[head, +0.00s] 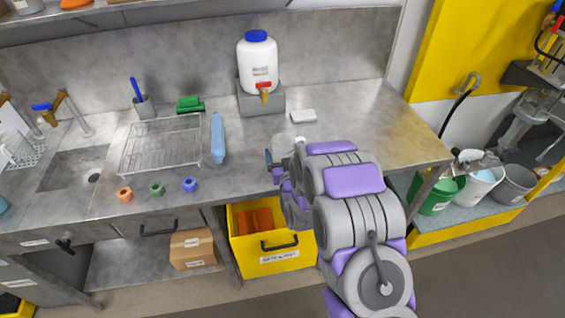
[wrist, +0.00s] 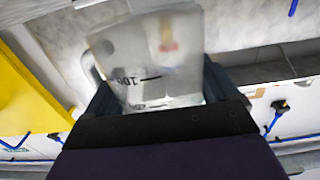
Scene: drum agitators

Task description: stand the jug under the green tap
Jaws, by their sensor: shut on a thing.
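The jug (wrist: 150,75) is clear, with dark measuring marks, and fills the upper middle of the wrist view. My gripper (wrist: 160,98) is shut on it, a dark finger at each side. In the head view my gripper (head: 274,166) is over the front part of the steel counter, mostly hidden by my arm. A white tank (head: 258,66) with a blue lid stands on a grey block at the back; its brass tap (head: 264,97) has a red handle. A sink tap (head: 68,112) at the left has a blue handle. I see no green tap handle.
A wire rack (head: 161,146), a blue bottle (head: 217,138) and several coloured nuts (head: 157,189) lie left of my gripper. A small white block (head: 303,116) lies right of the tank. The counter's right part is clear. Buckets (head: 437,193) stand beyond its right end.

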